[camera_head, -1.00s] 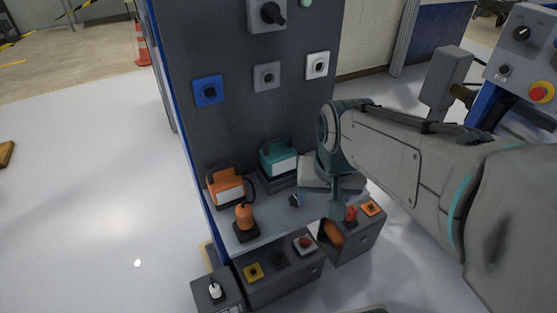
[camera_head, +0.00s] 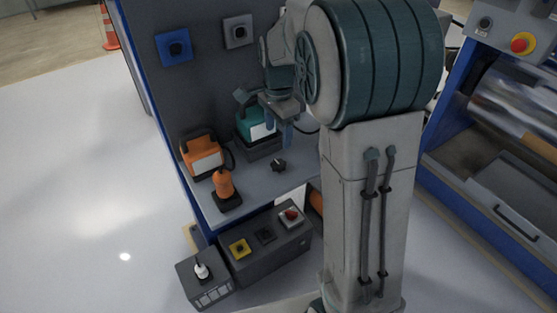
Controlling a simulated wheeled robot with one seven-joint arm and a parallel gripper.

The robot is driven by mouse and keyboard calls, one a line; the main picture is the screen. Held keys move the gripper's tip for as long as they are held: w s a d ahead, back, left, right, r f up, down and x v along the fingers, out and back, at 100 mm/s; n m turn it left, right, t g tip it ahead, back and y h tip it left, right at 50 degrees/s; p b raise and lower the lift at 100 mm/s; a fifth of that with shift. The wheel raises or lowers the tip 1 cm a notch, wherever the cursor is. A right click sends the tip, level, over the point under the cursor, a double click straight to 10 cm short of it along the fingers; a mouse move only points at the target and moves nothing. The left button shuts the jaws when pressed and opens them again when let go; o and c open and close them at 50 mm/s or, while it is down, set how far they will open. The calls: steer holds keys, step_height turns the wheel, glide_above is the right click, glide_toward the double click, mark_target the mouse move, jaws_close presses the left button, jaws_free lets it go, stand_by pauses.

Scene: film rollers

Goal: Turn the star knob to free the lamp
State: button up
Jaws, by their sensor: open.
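A small black star-shaped knob (camera_head: 279,165) sits on the grey shelf (camera_head: 258,184), to the right of centre. A teal lamp (camera_head: 250,124) with a pale front stands in a dark holder behind and left of the knob. An orange lamp (camera_head: 203,154) stands at the left of the shelf. My gripper (camera_head: 280,133) is open, its fingers pointing down above the knob and apart from it in the picture. It partly covers the right side of the teal lamp. Which lamp the knob holds cannot be told.
An orange device (camera_head: 225,186) stands upright on a dark base at the shelf's front left. A dark box (camera_head: 266,262) with a yellow switch (camera_head: 239,249) and a red button (camera_head: 291,214) lies below. Blue (camera_head: 174,47) and grey (camera_head: 238,31) switches are on the panel. My arm covers the right side.

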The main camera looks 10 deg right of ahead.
mark_target(278, 164)
step_height(278, 164, down, 11)
steer(key=shift+r+b, duration=0.1)
steer(key=shift+b, duration=0.5)
steer(key=c, duration=1)
